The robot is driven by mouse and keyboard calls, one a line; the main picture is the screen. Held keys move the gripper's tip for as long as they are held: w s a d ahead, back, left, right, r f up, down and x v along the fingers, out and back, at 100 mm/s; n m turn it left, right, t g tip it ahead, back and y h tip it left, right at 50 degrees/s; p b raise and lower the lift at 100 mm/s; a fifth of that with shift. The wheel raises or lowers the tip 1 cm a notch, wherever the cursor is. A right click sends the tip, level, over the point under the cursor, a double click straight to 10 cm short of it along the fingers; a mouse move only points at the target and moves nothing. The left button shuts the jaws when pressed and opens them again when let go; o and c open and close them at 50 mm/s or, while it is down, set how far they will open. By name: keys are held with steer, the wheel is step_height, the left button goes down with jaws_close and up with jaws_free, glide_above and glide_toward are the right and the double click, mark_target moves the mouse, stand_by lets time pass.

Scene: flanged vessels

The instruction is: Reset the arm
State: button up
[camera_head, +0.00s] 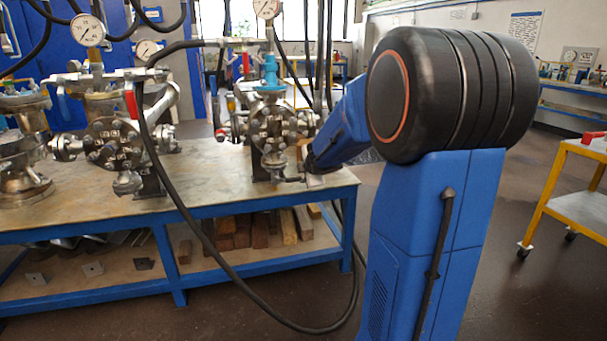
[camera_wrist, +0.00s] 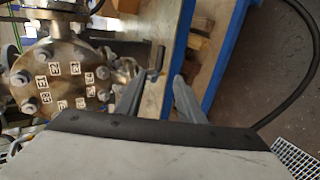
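My arm, blue with a black joint, reaches over the right end of the workbench (camera_head: 210,187). In the head view my gripper (camera_head: 297,179) is small and low beside the right flanged vessel (camera_head: 272,128). In the wrist view my gripper (camera_wrist: 160,80) shows two grey fingers apart, with nothing seen held between them. A small dark lever (camera_wrist: 157,62) shows just beyond the fingertips; I cannot tell whether they touch it. The vessel's round bolted flange (camera_wrist: 58,78) is to the left of the fingers.
Another flanged vessel (camera_head: 113,143) with a gauge (camera_head: 87,30) stands left on the bench. A black hose (camera_head: 190,222) loops down in front of the bench. Wood blocks (camera_head: 260,230) lie on the lower shelf. A yellow trolley (camera_head: 582,208) stands right, with open floor before it.

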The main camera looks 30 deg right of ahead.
stand_by(0.3)
steer(key=s+a+r+m+h, duration=0.1)
steer(key=s+a+r+m, duration=0.15)
steer(key=s, duration=0.25)
steer(key=s+a+r+m+g+h, duration=0.1)
steer(key=s+a+m, duration=0.15)
steer(key=s, duration=0.25)
steer(key=s+a+r+m+h, duration=0.1)
steer(key=s+a+r+m, duration=0.1)
steer(key=s+m, duration=0.25)
steer(key=s+a+f+m+g+y, duration=0.1)
steer(key=s+a+f+y, duration=0.1)
steer(key=s+a, duration=0.4)
steer(key=s+a+f+m+g+y, duration=0.2)
steer(key=s+a+f, duration=0.2)
steer(key=s, duration=0.7)
steer(key=s+a+f+m+g+y, duration=0.1)
steer(key=s+a+f+m+y, duration=0.1)
steer(key=s+a, duration=0.6)
steer(key=shift+s+a+f+g+y, duration=0.3)
steer(key=shift+a+f+g, duration=0.15)
steer(key=shift+f, duration=0.4)
steer(key=shift+w, duration=0.15)
